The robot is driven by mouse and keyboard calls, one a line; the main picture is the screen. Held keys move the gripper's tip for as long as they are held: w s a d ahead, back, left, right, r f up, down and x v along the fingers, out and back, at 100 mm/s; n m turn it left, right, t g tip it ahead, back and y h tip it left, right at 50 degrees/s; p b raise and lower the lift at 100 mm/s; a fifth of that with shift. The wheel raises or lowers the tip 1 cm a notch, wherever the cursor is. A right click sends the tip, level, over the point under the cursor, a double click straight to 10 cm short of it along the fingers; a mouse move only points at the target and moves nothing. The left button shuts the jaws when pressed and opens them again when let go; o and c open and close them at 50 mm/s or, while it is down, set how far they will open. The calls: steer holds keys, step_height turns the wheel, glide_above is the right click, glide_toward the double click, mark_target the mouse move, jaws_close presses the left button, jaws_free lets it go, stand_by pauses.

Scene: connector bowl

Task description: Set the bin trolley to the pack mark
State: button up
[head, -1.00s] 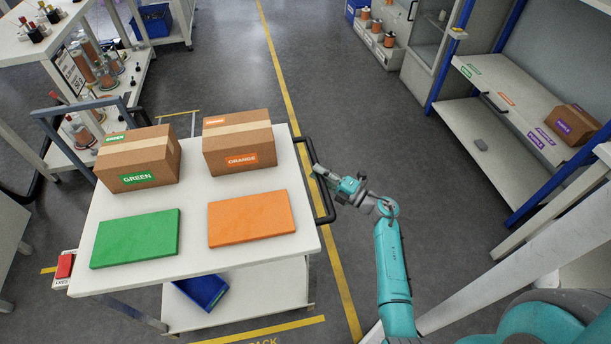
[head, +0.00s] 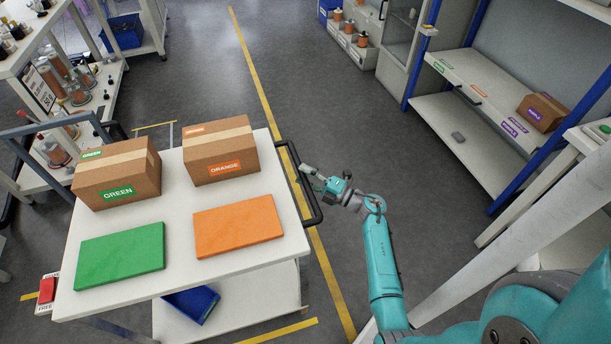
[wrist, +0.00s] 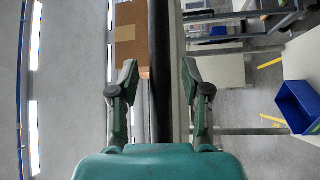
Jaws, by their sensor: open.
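The bin trolley is a white-topped cart (head: 185,215) with a black handle (head: 312,195) on its right end. My gripper (head: 306,172) is at this handle, near its far half. In the wrist view the black handle bar (wrist: 160,70) runs between the two open fingers (wrist: 160,88); I see no finger closed on it. The pack mark shows as yellow floor lines, with a near line (head: 285,331) below the trolley's near edge and a short far line (head: 154,125) beyond it. The trolley hides much of the floor between them.
The trolley carries a GREEN box (head: 118,175), an ORANGE box (head: 220,155), a green pad (head: 120,255) and an orange pad (head: 238,225). A blue bin (head: 192,303) sits on its lower shelf. A loaded rack (head: 75,110) stands at left, shelving (head: 480,130) at right. Grey floor is clear beyond.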

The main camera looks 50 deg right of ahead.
steer(key=v, duration=1.2)
stand_by(0.4)
